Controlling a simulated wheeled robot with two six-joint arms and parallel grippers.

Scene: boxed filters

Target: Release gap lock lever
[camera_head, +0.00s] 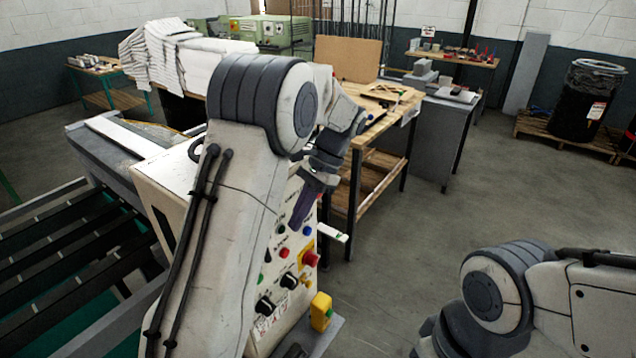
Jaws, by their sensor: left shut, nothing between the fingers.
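The machine's cream control panel (262,300) stands in the lower middle, partly hidden behind my left arm. It carries black knobs (264,305), small coloured buttons and a red mushroom button (311,258) on a yellow plate. My left gripper (300,212) is shut and empty, pointing down in front of the upper panel, just above and left of this bar. My right gripper is out of view; only its arm shows, lower right.
A yellow box (320,311) sits at the panel's lower right. A wooden workbench (372,135) stands behind the panel. A black drum (588,100) stands on a pallet at far right. The floor (450,225) right of the panel is clear.

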